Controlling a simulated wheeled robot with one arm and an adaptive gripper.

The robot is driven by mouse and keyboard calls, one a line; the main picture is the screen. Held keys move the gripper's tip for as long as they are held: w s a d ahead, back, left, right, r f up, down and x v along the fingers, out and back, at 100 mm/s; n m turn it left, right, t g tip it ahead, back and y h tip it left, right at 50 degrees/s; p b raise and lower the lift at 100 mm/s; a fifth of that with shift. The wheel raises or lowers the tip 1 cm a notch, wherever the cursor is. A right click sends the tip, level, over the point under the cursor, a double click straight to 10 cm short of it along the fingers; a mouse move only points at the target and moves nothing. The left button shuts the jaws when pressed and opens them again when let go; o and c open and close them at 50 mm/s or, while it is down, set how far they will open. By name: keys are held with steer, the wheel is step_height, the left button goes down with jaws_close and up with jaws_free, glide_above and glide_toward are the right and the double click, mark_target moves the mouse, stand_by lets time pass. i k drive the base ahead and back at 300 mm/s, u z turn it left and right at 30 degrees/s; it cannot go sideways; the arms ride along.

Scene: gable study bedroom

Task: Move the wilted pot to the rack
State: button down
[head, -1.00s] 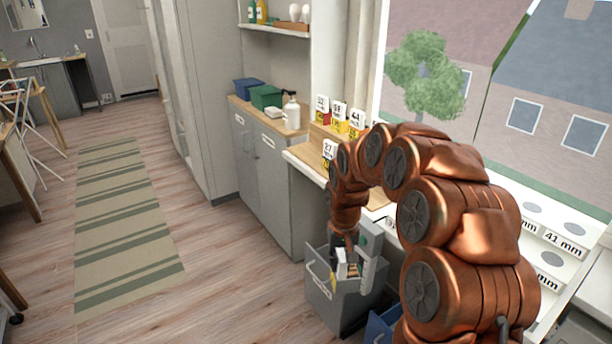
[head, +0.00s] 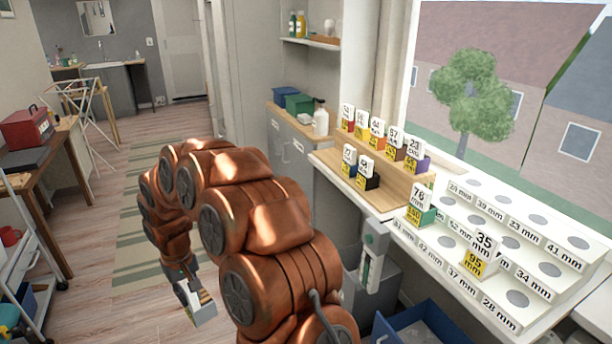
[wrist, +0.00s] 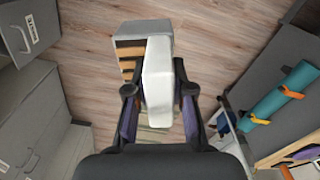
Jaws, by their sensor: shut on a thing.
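My gripper (wrist: 158,91) is shut on a pale grey-white thing (wrist: 158,72) with a boxy end and wood-coloured stripes. In the head view my gripper (head: 186,280) holds it low over the floor, left of the sill, with a yellow patch showing. I cannot tell from its shape whether it is the wilted pot. The white stepped rack (head: 560,262), with grey round spots and mm labels, stands at the right by the window. A pot with 35 and 95 mm cards (head: 478,258) is on it. A green pot (head: 424,216) with 76 and 150 mm cards stands at its left end.
A wooden tray (head: 385,200) with several labelled pots lies on the sill. At left are a desk with a red toolbox (head: 27,128) and a trolley. Striped-rug floor lies between.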

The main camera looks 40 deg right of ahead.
mark_target(385, 201)
steer(key=u, duration=0.05)
steer(key=k, duration=0.95)
steer(key=z, duration=0.95)
steer(key=i, duration=0.8)
